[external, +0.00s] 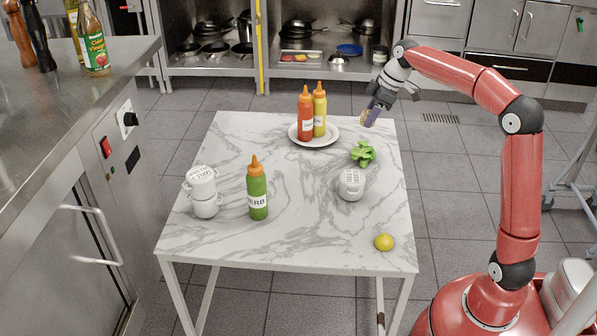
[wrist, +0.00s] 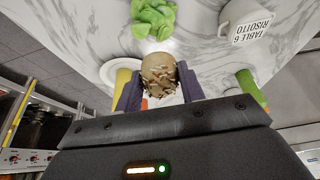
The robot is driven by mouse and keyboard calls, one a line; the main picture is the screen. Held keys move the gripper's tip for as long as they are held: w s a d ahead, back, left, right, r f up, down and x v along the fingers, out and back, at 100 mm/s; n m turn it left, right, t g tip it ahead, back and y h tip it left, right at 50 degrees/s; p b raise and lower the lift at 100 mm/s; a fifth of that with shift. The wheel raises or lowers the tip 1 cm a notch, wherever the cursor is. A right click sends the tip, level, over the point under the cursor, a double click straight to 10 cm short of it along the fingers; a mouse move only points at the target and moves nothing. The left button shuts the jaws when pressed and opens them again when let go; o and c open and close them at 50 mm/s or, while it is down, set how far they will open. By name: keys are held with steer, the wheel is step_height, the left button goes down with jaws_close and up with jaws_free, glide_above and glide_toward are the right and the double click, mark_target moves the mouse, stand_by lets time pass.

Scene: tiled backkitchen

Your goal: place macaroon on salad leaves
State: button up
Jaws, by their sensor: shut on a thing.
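My gripper (external: 371,112) is shut on the macaroon, a round brown piece with pale flakes, which shows between the purple fingers in the wrist view (wrist: 159,72). In the external view the fingers mostly hide it. My gripper is above the table's far right part, up and to the right of the salad leaves in the picture. The salad leaves (external: 363,153) are a bright green ruffled clump lying on the marble table. They also show at the top of the wrist view (wrist: 153,18), apart from the macaroon.
A white plate (external: 333,139) holds a red bottle (external: 305,116) and a yellow bottle (external: 319,112), left of the leaves. A white lidded pot (external: 351,186) stands just in front of them.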

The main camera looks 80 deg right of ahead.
mark_target(362, 146)
steer(key=shift+f+b, duration=0.55)
steer(key=shift+f, duration=3.25)
steer(key=shift+f, duration=0.1)
steer(key=o, duration=1)
steer(key=shift+c, duration=0.2)
